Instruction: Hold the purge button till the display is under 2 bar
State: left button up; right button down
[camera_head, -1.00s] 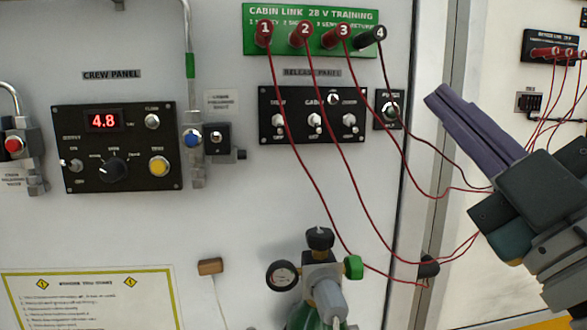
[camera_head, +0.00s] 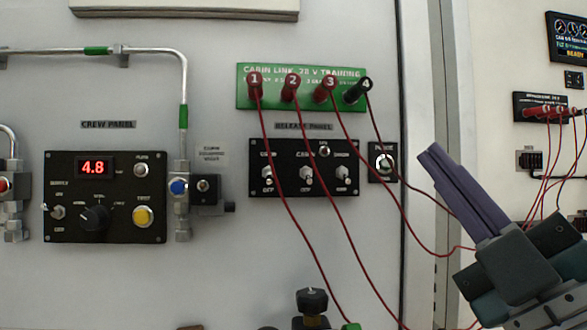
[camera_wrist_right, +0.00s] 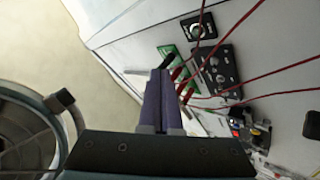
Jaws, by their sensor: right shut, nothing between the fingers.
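The red display (camera_head: 93,168) on the black crew panel (camera_head: 105,197) reads 4.8. A yellow round button (camera_head: 143,216) and a pale round button (camera_head: 140,170) are on this panel; their labels are too blurred to read surely. A small black plate with a round silver control (camera_head: 383,163) is right of the release panel; its label is also unclear, so I cannot tell which control is the purge button. My right gripper (camera_head: 432,157) is shut and empty, right of that plate, apart from the panels. It also shows in the wrist view (camera_wrist_right: 160,75). My left gripper is not in view.
Red leads hang from the green cabin link board (camera_head: 300,88) across the release panel (camera_head: 304,167) and behind my right gripper. A pipe with a blue-capped valve (camera_head: 178,187) stands right of the crew panel. A bottle valve (camera_head: 312,300) shows at the bottom.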

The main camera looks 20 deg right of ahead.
jog(key=shift+w+d+b, duration=0.25)
jog(key=shift+w+b, duration=0.1)
jog(key=shift+w, duration=0.7)
jog(key=shift+w+d+b, duration=0.3)
jog(key=shift+w, duration=0.8)
jog(key=shift+w+d+b, duration=0.25)
jog(key=shift+w+b, duration=0.1)
jog(key=shift+w, duration=0.7)
jog(key=shift+w+d, duration=0.1)
jog(key=shift+w, duration=0.3)
jog(key=shift+w+d+b, duration=0.1)
jog(key=shift+w+b, duration=0.25)
jog(key=shift+s, duration=0.1)
dwell(1.8)
jog(key=shift+s+a+p, duration=0.2)
jog(key=shift+s+p, duration=0.25)
jog(key=shift+s, duration=0.2)
jog(key=shift+s+a+p, duration=0.2)
jog(key=shift+s+p, duration=0.15)
jog(key=shift+s, duration=0.45)
jog(key=shift+s+a+p, duration=0.2)
jog(key=shift+s+p, duration=0.15)
jog(key=shift+s, duration=0.5)
jog(key=shift+s+a+p, duration=0.2)
jog(key=shift+s+p, duration=0.15)
jog(key=shift+s, duration=0.45)
